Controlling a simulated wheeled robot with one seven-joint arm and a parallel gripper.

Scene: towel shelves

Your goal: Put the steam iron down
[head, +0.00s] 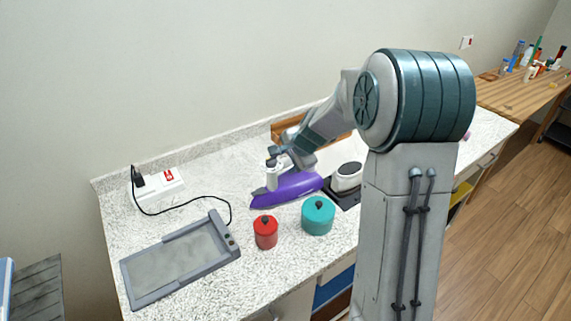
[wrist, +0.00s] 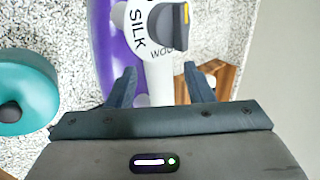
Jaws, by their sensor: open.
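The purple and white steam iron (head: 286,188) appears to rest on the speckled white counter (head: 180,227), beside the teal lidded pot. My gripper (head: 278,157) is at the iron's white upper part, with its fingers open. In the wrist view, the two dark fingers of my gripper (wrist: 161,78) stand apart, one on each side of the iron's white part. The iron (wrist: 104,45) shows there with its purple body, the words SILK and WOOL and a grey dial. I cannot tell whether a finger touches it.
A teal pot (head: 318,217) and a red canister (head: 266,233) stand in front of the iron. A grey tray (head: 233,251) with a black cable lies at left, near a white power strip (head: 158,190). A white round-topped item (head: 347,177) stands right of the iron.

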